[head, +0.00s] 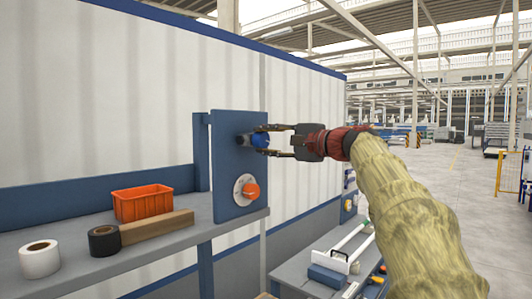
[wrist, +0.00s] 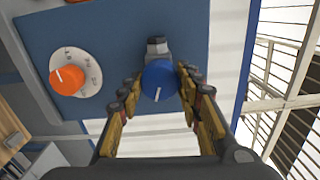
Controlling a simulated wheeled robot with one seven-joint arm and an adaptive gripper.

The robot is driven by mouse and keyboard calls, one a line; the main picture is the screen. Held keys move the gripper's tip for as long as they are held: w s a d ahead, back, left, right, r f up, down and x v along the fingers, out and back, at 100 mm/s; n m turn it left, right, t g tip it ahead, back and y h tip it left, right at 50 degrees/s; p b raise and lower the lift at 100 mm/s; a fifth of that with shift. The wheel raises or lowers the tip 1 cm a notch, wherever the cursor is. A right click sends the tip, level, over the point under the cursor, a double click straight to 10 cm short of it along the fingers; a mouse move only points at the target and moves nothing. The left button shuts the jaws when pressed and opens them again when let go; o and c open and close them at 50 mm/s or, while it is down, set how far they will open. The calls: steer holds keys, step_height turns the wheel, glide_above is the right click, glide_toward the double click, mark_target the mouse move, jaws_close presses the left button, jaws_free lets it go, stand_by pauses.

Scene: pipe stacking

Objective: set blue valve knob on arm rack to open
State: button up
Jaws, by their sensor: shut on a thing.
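The blue valve knob (head: 260,139) is mounted near the top of an upright blue panel (head: 226,125) in the head view. In the wrist view the blue knob (wrist: 161,82) sits between my fingers, with a white line on its face pointing toward the bottom of the picture. A grey valve body (wrist: 157,48) shows behind it. My gripper (head: 268,145) reaches the knob from the right, and its two fingers are closed on the knob's sides. In the wrist view my gripper (wrist: 158,88) has one finger on each side of it.
An orange dial knob (head: 250,190) on a white scale sits lower on the panel. A shelf (head: 190,238) holds an orange bin (head: 142,203), a wooden block (head: 158,226), black tape (head: 104,240) and white tape (head: 40,259). A tool-covered table (head: 300,270) stands below. Open floor lies right.

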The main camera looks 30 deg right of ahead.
steer(key=shift+f+n+b, duration=0.15)
steer(key=shift+n+b, duration=1.1)
steer(key=shift+n, duration=0.55)
steer(key=o, duration=1.1)
steer(key=shift+o, duration=0.2)
steer(key=v, duration=1.2)
